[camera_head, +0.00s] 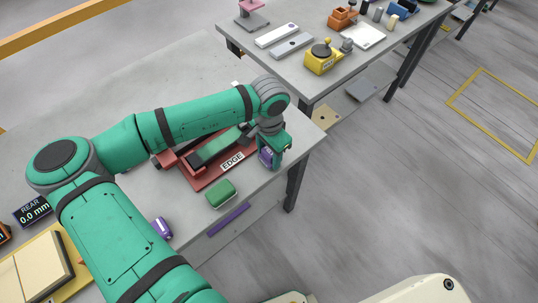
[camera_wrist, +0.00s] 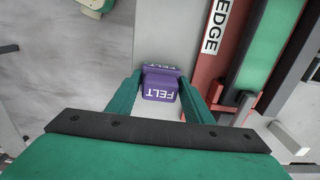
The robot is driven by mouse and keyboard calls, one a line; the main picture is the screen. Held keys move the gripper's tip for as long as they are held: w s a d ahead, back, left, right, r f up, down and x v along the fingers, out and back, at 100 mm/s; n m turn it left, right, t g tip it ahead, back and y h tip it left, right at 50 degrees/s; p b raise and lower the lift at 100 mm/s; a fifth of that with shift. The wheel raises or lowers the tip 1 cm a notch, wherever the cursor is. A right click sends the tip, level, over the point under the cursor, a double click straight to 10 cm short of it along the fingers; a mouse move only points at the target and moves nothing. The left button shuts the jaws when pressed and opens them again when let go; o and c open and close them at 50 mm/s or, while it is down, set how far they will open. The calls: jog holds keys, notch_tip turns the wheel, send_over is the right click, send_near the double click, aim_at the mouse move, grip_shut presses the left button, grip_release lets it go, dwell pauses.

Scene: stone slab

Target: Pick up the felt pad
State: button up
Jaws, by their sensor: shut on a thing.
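The felt pad is a small purple block with white FELT lettering, centred in the wrist view (camera_wrist: 160,84). In the head view its purple side (camera_head: 266,157) shows at the front right part of the grey slab table, partly covered by my gripper (camera_head: 274,153). My gripper's two green fingers stand on either side of the pad in the wrist view (camera_wrist: 160,94), shut on it. I cannot tell whether the pad touches the table or is just above it.
A red fixture labelled EDGE (camera_head: 206,182) stands close left of my gripper. A green block (camera_head: 221,194) and a purple object (camera_head: 161,228) lie near the front edge. A second table (camera_head: 285,70) behind holds a yellow device (camera_head: 321,62) and other items.

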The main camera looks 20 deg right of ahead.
aim_at(269, 151)
jog(key=shift+r, duration=0.45)
notch_tip(269, 151, up, 2)
jog(key=shift+r, duration=0.15)
jog(key=s+a+r, duration=0.3)
jog(key=s+r, duration=0.6)
jog(key=s, duration=0.4)
jog(key=shift+s+r, duration=0.3)
jog(key=shift+r, duration=0.1)
jog(key=shift+o, duration=1.4)
